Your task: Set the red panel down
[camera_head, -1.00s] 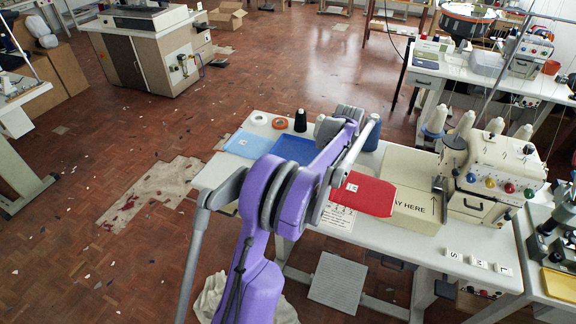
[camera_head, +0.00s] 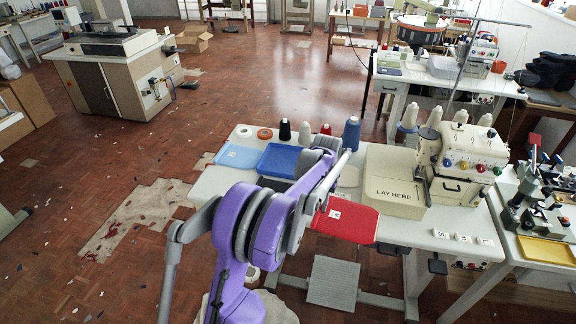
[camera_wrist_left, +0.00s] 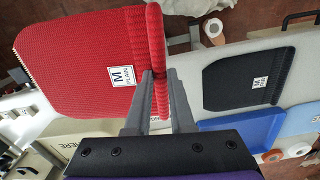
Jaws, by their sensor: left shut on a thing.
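The red panel (camera_head: 345,219) is a ribbed knit piece with a white label. My left gripper (camera_head: 316,206) is shut on its edge. In the left wrist view the two fingers (camera_wrist_left: 154,98) pinch the folded red border, and the panel (camera_wrist_left: 80,62) hangs out to the left, its label reading M PLAIN. The panel is held in front and to the left of the cream block marked LAY HERE (camera_head: 396,193), with its lettering uncovered. The panel's height above the table cannot be told exactly. My right gripper is not in view.
A sewing machine (camera_head: 466,160) with thread cones stands right of the cream block. A blue tray (camera_head: 280,160) and a light blue tray (camera_head: 239,156) lie at the table's left. A dark panel (camera_wrist_left: 246,80) shows in the left wrist view. S, M, L tags (camera_head: 462,238) line the front edge.

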